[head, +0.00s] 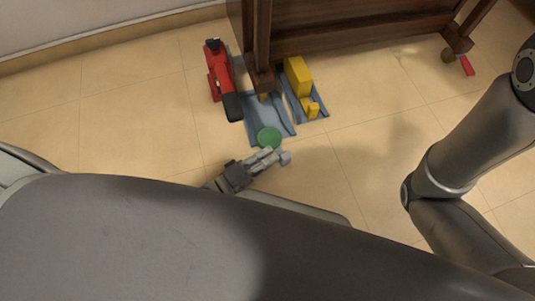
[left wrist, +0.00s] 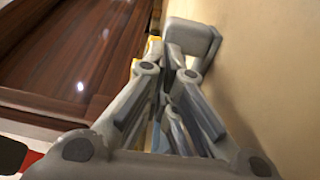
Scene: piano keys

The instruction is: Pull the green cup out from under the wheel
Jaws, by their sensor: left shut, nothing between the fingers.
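A round green cup (head: 269,137) shows in the head view on the floor, at the near end of a blue-grey piece by the piano's front leg (head: 262,78). The wheel under that leg is mostly hidden. My left gripper (head: 280,157) is low, just on the near side of the green cup; its fingers are shut and empty. Whether it touches the cup cannot be told. In the left wrist view, the left gripper's fingers (left wrist: 188,58) fill the middle and the cup cannot be made out. My right gripper is not in view.
A red and black tool (head: 218,78) stands left of the leg. A yellow block (head: 298,76) on a blue-grey piece (head: 317,100) stands right of it. The dark wooden piano (head: 350,35) is behind. A red piece (head: 467,65) lies by the far right leg. Tiled floor at right is open.

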